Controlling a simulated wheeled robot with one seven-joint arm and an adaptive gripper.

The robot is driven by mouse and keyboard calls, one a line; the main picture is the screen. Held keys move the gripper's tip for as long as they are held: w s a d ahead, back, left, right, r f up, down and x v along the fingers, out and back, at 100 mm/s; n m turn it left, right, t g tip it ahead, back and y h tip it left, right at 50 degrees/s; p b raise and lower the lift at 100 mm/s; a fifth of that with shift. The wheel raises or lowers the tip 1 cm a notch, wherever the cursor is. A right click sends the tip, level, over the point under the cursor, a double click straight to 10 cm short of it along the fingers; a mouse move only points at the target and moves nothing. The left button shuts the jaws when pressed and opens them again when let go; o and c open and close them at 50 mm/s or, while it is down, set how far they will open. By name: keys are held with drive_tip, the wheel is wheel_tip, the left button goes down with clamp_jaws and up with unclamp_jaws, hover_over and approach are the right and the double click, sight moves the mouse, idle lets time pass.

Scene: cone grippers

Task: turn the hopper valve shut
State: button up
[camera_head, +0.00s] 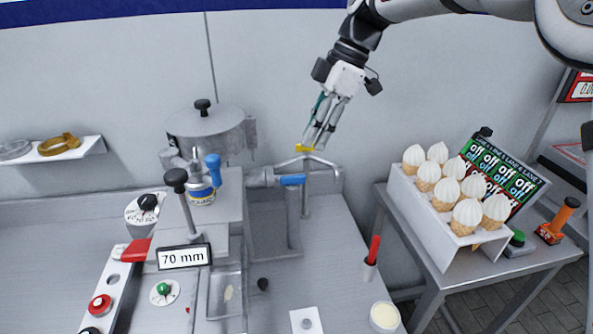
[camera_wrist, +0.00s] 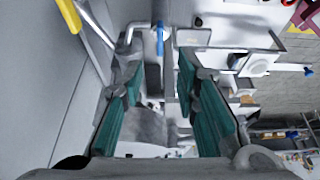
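A grey lidded hopper (camera_head: 208,128) stands at the back of the counter. A blue lever (camera_head: 213,168) stands upright at its front. A yellow handle (camera_head: 304,148) tops a thin metal stand. I cannot tell for sure which of these is the hopper valve. My gripper (camera_head: 316,143) points down close to the yellow handle, above the blue pipe handle. In the wrist view its teal-padded fingers (camera_wrist: 160,66) are apart with nothing between them.
A sign reading 70 mm (camera_head: 184,257) and a black-knobbed lever (camera_head: 180,195) stand in front of the hopper. A white rack of cream-topped cones (camera_head: 420,205) is on the right table. A red-handled tool (camera_head: 372,258) stands at the counter's right edge. The wall is close behind.

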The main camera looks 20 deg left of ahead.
sight(296, 175)
drive_tip(key=b+x, duration=0.1)
drive_tip(key=x, duration=0.9)
drive_tip(key=shift+d, duration=0.1)
clamp_jaws()
